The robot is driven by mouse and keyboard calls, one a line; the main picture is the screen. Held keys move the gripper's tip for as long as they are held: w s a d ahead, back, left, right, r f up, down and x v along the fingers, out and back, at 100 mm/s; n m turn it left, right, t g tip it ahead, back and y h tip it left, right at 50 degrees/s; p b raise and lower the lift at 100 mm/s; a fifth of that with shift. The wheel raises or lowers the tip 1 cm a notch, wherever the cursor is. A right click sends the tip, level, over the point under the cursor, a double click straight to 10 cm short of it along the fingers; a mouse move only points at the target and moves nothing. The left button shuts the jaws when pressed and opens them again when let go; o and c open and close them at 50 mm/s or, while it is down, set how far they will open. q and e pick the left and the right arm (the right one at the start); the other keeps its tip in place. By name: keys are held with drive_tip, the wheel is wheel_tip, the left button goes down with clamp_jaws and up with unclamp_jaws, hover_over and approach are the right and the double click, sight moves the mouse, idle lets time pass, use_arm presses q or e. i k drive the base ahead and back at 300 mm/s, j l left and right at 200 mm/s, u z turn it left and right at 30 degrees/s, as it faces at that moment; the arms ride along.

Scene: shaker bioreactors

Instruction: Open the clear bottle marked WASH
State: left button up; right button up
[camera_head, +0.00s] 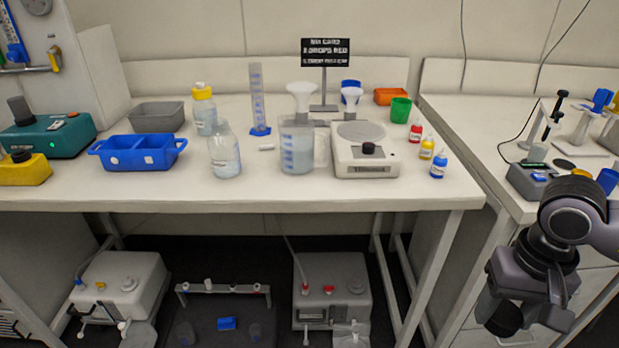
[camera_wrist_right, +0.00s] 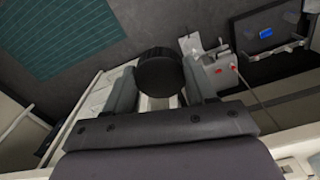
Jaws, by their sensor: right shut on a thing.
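A clear bottle (camera_head: 224,156) with pale liquid stands upright near the front of the bench. Its top shows no cap, and I cannot read its label. Another clear bottle (camera_head: 204,110) with a yellow cap stands behind it. My right gripper (camera_head: 502,312) is far to the right of both, out in front of the bench and low. In the right wrist view its fingers are shut on a round black cap (camera_wrist_right: 160,82), which it holds clear of any surface. The cap also shows, partly, as a dark shape in the head view. My left gripper is not in view.
On the bench stand a blue tray (camera_head: 112,153), a grey bin (camera_head: 157,117), a tall cylinder (camera_head: 257,98), a beaker (camera_head: 296,160), a stirrer plate (camera_head: 366,168) and small dropper bottles (camera_head: 426,148). The front right of the bench is clear. A side bench (camera_head: 470,135) stands right.

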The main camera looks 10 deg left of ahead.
sight(222, 144)
drive_tip(key=i+l+u, duration=0.1)
drive_tip(key=u, duration=0.7)
drive_tip(key=l, duration=0.1)
